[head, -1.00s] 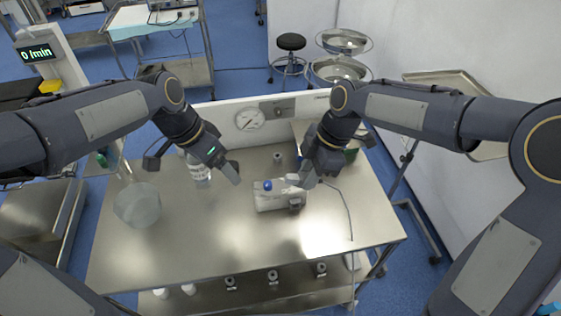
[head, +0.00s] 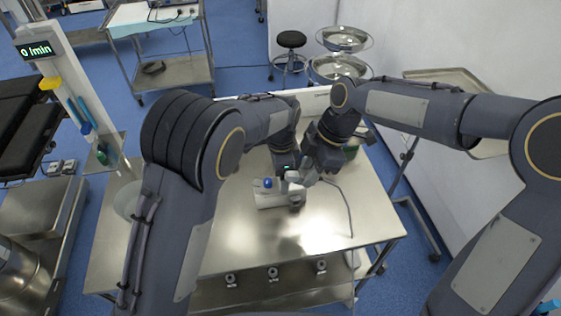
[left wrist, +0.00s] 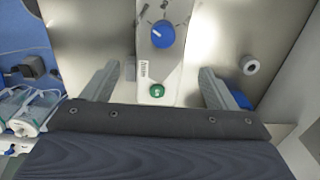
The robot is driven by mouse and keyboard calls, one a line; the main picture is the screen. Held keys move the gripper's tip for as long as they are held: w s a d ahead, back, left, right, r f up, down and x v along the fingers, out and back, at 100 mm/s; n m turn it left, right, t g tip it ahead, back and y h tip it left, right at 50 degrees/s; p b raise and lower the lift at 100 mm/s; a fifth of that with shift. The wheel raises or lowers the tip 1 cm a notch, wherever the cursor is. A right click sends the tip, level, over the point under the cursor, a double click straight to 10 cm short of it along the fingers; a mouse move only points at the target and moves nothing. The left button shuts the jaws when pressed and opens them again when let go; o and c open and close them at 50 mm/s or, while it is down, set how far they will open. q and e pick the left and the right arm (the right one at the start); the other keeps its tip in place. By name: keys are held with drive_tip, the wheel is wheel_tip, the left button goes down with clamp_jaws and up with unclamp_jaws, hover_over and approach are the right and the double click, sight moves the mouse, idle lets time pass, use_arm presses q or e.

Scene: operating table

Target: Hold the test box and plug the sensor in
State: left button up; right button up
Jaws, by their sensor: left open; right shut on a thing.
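The test box (head: 270,199), pale with a blue knob, stands on the steel table. In the left wrist view the box (left wrist: 172,68) shows its blue knob and a green button. My left gripper (left wrist: 160,88) is open above it, its fingers apart on either side with gaps to the box. In the head view my left gripper (head: 284,168) is at the box's back edge, partly hidden by its arm. My right gripper (head: 302,181) is shut at the box's right end on a small white piece, seemingly the sensor (head: 293,176). Whether it touches a socket cannot be told.
A thin cable (head: 347,208) runs along the table (head: 330,225) at the right. A clear container (head: 127,200) at the left is mostly hidden by my left arm. A small grey cylinder (left wrist: 249,65) lies beside the box in the left wrist view.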

use_arm(q)
wheel_tip(320, 180, down, 7)
idle(0.3)
drive_tip(key=shift+c, duration=0.4)
